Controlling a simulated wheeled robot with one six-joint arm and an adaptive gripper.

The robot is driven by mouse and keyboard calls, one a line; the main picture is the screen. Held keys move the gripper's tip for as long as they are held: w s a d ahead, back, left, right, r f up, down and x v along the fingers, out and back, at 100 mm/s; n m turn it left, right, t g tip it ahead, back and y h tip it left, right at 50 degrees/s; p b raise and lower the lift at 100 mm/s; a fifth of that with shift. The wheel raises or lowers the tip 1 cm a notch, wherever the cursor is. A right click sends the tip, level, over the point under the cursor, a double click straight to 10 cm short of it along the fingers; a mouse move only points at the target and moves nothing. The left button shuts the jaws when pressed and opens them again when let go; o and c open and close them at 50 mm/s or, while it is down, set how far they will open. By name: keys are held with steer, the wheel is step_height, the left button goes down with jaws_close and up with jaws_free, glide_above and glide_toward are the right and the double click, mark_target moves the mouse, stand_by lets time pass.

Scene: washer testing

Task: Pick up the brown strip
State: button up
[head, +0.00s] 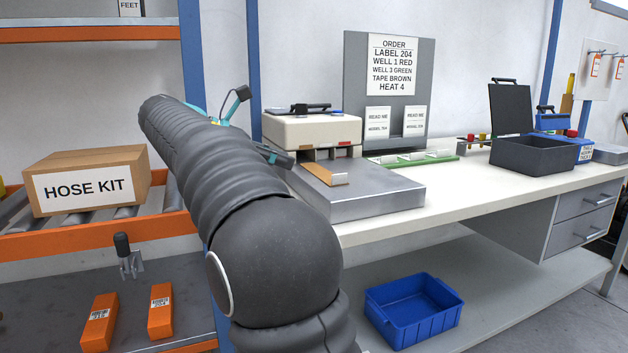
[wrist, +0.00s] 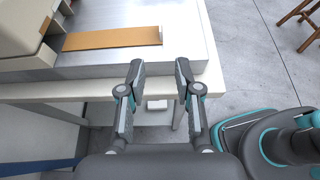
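The brown strip (head: 318,173) lies flat on a silvery metal slab (head: 375,202) at the near end of the bench, with a small white upright piece at its end. In the wrist view the strip (wrist: 112,39) runs left to right across the slab, beyond my fingers. My gripper (wrist: 160,75) is open and empty, its two fingers apart over the slab's near edge, with the strip ahead and to the left. In the head view my arm hides most of the gripper.
A beige machine (head: 310,131) with a dark handle stands just behind the strip. A green rack (head: 415,158) and an open dark box (head: 533,153) stand farther along the bench (head: 440,206). A blue bin (head: 412,310) sits on the lower shelf. An orange-edged rack (head: 90,238) is at left.

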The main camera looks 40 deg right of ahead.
mark_target(335, 185)
steer(key=b+x, duration=0.3)
steer(key=x, duration=1)
steer(key=shift+s+d+b, duration=0.15)
steer(key=shift+d+b, duration=0.25)
jaws_close()
